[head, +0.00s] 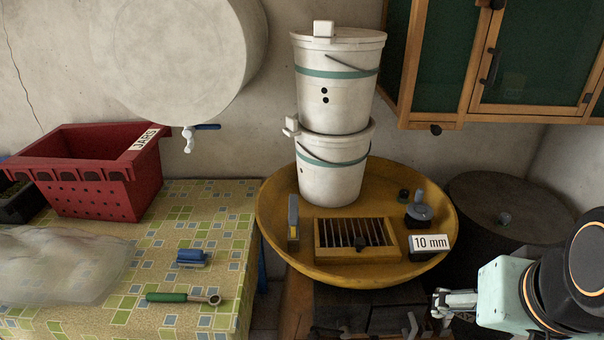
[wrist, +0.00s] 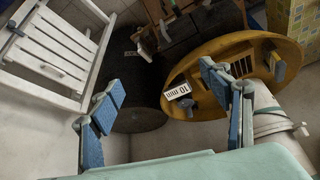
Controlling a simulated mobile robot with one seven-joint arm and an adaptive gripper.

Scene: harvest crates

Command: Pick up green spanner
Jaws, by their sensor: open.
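The green spanner (head: 183,298) lies flat on the patterned tablecloth in the head view, near the table's front edge. Its green handle points left and its metal ring end points right. My gripper (head: 440,302) is at the lower right of the head view, far right of the spanner and in front of the yellow bowl. In the wrist view my gripper (wrist: 165,105) shows its two blue-padded fingers wide apart with nothing between them. I cannot make out the spanner in the wrist view.
A blue brush-like item (head: 192,258) lies behind the spanner, and a clear plastic bag (head: 60,265) lies to its left. A red crate (head: 95,185) stands behind. The yellow bowl (head: 275,225) holding buckets stands between my gripper and the table (head: 225,215). A white slatted chair (wrist: 55,45) shows in the wrist view.

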